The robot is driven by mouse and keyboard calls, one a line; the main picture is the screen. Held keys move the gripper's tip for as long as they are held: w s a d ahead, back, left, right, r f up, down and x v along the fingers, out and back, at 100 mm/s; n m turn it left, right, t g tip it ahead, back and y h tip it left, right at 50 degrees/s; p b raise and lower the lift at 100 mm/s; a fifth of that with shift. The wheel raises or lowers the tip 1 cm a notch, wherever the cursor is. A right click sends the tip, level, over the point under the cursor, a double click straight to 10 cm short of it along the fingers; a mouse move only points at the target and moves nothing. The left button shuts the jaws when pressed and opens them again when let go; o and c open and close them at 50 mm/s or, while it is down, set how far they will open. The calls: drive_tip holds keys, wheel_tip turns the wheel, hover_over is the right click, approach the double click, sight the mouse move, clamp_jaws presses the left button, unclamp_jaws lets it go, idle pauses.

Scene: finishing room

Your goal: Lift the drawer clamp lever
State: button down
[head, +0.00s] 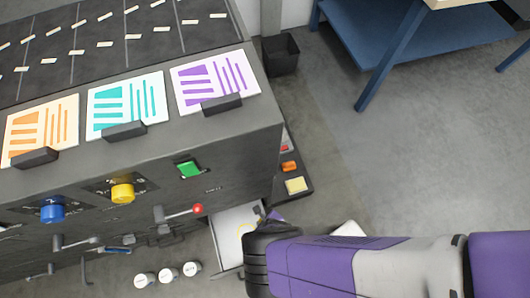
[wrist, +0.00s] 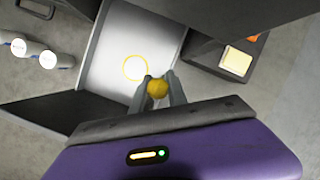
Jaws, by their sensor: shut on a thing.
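A lever with a red ball end (head: 197,208) sticks out nearly level from the machine's front in the head view; I cannot tell whether it is the drawer clamp lever. A pale drawer (head: 226,222) stands open below it. In the wrist view the drawer (wrist: 160,40) has a yellow ring marked on its floor. My gripper (wrist: 158,84) is shut on a round yellow knob (wrist: 158,89), over the drawer's near end. Whether the knob joins a lever is hidden. In the head view my fingertips are mostly hidden beside the drawer.
The dark machine (head: 230,145) fills the left, with a blue knob (head: 52,211), a yellow knob (head: 122,193) and a green button (head: 189,169). White cups (head: 168,275) stand on the floor. A dark tray (head: 300,182) lies right of the machine.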

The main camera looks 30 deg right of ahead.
drive_tip(key=shift+s+d, duration=0.1)
drive_tip(key=shift+d, duration=0.3)
drive_tip(key=c, duration=1.3)
unclamp_jaws()
drive_tip(key=shift+c, duration=0.2)
drive_tip(key=shift+s+r+p, duration=0.15)
drive_tip(key=shift+r+p, duration=0.35)
drive_tip(key=shift+p, duration=0.05)
drive_tip(key=p+v, duration=0.3)
drive_tip(key=v, duration=0.3)
drive_tip(key=shift+s+r, duration=0.2)
drive_tip(key=shift+r, duration=0.15)
drive_tip(key=shift+d, duration=0.15)
